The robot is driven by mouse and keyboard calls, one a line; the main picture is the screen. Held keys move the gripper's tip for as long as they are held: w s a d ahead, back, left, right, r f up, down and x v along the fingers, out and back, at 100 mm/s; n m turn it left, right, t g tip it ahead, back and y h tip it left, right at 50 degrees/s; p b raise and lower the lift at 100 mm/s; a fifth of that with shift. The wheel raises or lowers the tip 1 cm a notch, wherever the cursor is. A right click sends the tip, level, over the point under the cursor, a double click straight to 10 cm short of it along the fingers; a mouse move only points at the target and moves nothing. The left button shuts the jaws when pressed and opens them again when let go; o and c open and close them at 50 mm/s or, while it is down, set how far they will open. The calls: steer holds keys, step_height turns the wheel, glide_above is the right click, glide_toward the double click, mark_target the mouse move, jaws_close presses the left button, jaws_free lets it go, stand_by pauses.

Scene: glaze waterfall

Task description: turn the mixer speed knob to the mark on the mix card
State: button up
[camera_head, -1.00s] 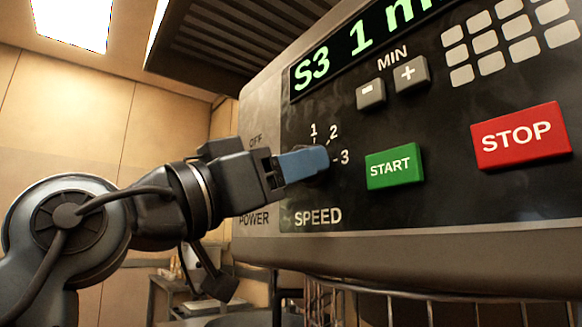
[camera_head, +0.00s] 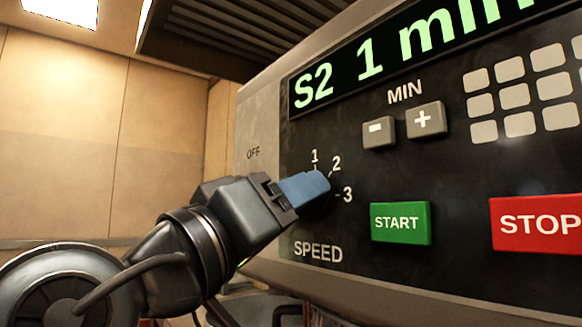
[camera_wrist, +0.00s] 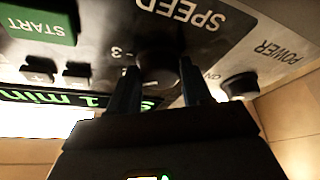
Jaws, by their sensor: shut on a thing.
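My gripper (camera_head: 303,187) has its blue fingers closed around the speed knob (camera_head: 316,210) on the mixer's panel, and they hide most of it in the head view. The knob is dark and round in the wrist view (camera_wrist: 158,64), between the two fingers. The dial marks 1, 2 and 3 (camera_head: 337,163) stand around the knob. The display (camera_head: 372,59) reads "S2 1 min". I see no mix card in these frames.
The green START button (camera_head: 400,222) and red STOP button (camera_head: 535,223) lie right of the knob. The minus and plus keys (camera_head: 402,128) are above START. A dark power knob (camera_wrist: 239,86) shows in the wrist view.

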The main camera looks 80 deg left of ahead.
steer(key=n+p, duration=0.1)
steer(key=n+g+p, duration=0.1)
steer(key=n+p, duration=0.1)
steer(key=p, duration=0.1)
steer(key=shift+w+d+r+n+y, duration=0.1)
steer(key=shift+w+r+n+y, duration=0.05)
steer(key=shift+r+n+y, duration=0.2)
steer(key=shift+f+n, duration=0.2)
steer(key=shift+n, duration=0.05)
steer(key=o, duration=1)
steer(key=shift+g, duration=0.3)
steer(key=shift+o, duration=0.2)
steer(key=b+v, duration=0.2)
steer(key=v, duration=0.5)
steer(key=shift+s+d+f, duration=0.2)
steer(key=shift+s, duration=0.15)
